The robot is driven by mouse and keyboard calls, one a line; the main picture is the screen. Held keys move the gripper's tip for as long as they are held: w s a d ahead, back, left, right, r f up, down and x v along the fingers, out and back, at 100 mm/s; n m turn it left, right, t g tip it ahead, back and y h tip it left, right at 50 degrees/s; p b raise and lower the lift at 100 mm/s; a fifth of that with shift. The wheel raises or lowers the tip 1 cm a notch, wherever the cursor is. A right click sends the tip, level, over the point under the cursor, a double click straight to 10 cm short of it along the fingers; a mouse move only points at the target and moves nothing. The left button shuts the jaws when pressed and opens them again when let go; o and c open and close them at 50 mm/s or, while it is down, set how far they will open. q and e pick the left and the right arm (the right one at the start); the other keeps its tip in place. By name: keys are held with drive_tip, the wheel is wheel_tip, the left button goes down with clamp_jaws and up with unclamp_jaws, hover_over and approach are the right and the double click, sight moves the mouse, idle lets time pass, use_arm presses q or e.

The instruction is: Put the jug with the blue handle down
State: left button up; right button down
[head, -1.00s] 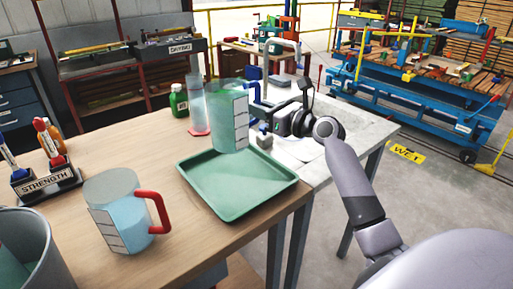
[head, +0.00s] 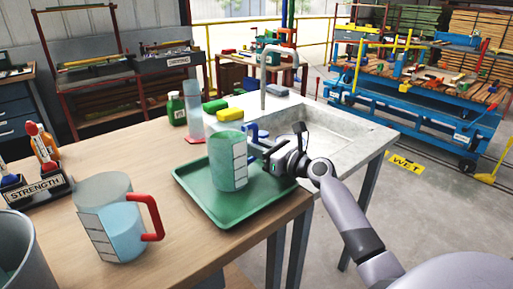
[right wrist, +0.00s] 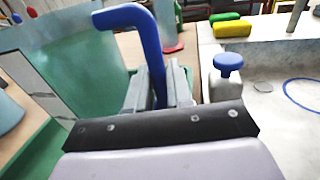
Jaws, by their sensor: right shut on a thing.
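The jug with the blue handle (head: 228,164) is upright over the green tray (head: 213,211). Its base looks at or very near the tray floor; I cannot tell for sure whether it touches. It is translucent with a white scale label and greenish contents. My right gripper (head: 262,152) comes from the right and is shut on the blue handle. In the right wrist view the handle (right wrist: 150,50) passes between the fingers (right wrist: 160,90), and part of the jug (right wrist: 85,75) fills the left side. My left gripper is not in view.
A jug with a red handle (head: 112,222) stands left of the tray. A clear bottle (head: 195,124), a green bottle (head: 176,108) and sponges (head: 230,115) are behind it. A sink (head: 320,138) is at the right. A metal pot (head: 15,250) and a STRENGTH rack (head: 38,190) are at left.

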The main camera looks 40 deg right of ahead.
drive_tip(key=c, duration=1)
unclamp_jaws()
drive_tip(key=shift+r, duration=0.1)
drive_tip(key=v, duration=1.2)
drive_tip(key=shift+s, duration=0.1)
